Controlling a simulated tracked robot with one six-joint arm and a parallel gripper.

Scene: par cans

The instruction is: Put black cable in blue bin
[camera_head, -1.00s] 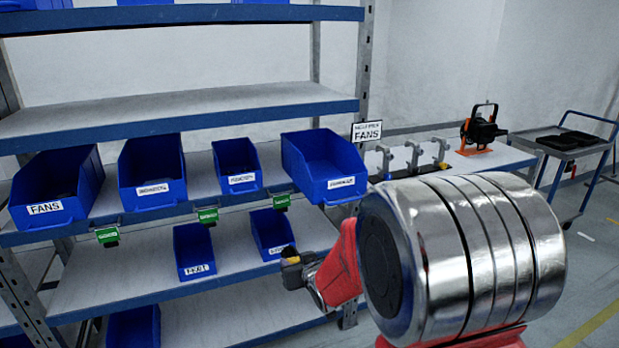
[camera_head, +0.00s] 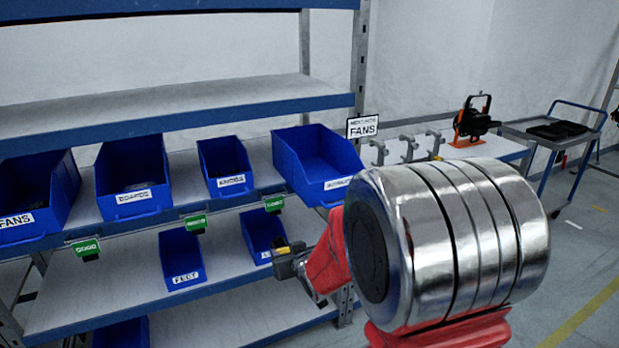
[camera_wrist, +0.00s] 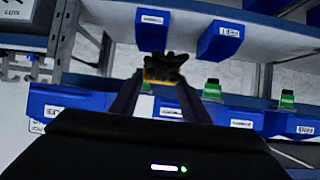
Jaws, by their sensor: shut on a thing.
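My gripper (camera_wrist: 160,95) is shut on a small dark bundle with a yellow band, seemingly the black cable (camera_wrist: 166,66), held between the fingertips in the wrist view. In the head view my gripper (camera_head: 296,263) shows small, partly behind my arm, in front of the lower shelf. Several blue bins stand on the shelves. A large blue bin (camera_head: 318,165) is at the right end of the middle shelf. A small blue bin (camera_head: 263,232) is on the lower shelf, just behind my gripper in the picture. Another small blue bin (camera_head: 182,258) stands left of it.
More labelled blue bins, such as the FANS bin (camera_head: 35,200), line the middle shelf. Green tags (camera_head: 195,223) hang from its front edge. A workbench (camera_head: 490,148) and trolley (camera_head: 560,130) are beyond.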

